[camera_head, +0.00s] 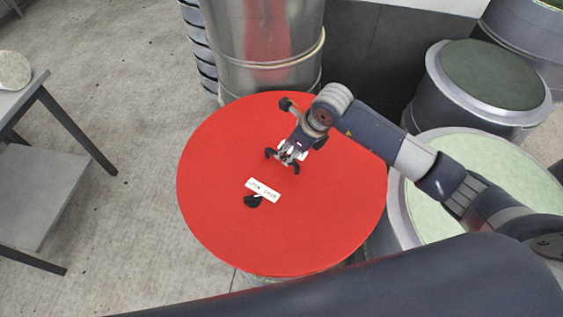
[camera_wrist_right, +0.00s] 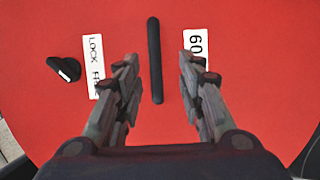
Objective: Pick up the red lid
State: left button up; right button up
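The red lid (camera_head: 225,150) is a large flat round disc in the head view, and it fills most of the wrist view (camera_wrist_right: 230,110). A black bar-shaped handle (camera_wrist_right: 154,60) lies on it. My right gripper (camera_head: 283,160) is over the lid, pointing down. In the wrist view, its two open fingers (camera_wrist_right: 160,72) are spread on either side of the handle, with red showing between. I cannot tell how far above the handle they are. In the head view the gripper hides the handle. My left gripper is not in view.
A white label (camera_head: 262,190) and a black knob (camera_head: 253,201) are on the lid, left of the handle in the wrist view. A metal drum (camera_head: 270,60) stands behind. Pale-topped (camera_head: 450,215) and dark-topped (camera_head: 490,75) drums stand right. A grey table (camera_head: 45,190) stands left, beyond open floor.

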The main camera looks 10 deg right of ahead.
jog(key=shift+a+f, duration=0.1)
jog(key=shift+f, duration=0.15)
jog(key=p+x, duration=0.1)
jog(key=x, duration=0.3)
jog(key=shift+a+p, duration=0.3)
jog(key=shift+p, duration=0.1)
jog(key=shift+w+a+f, duration=0.1)
jog(key=shift+f, duration=0.3)
jog(key=shift+c, duration=1.4)
grip_shut()
jog(key=shift+w, duration=0.1)
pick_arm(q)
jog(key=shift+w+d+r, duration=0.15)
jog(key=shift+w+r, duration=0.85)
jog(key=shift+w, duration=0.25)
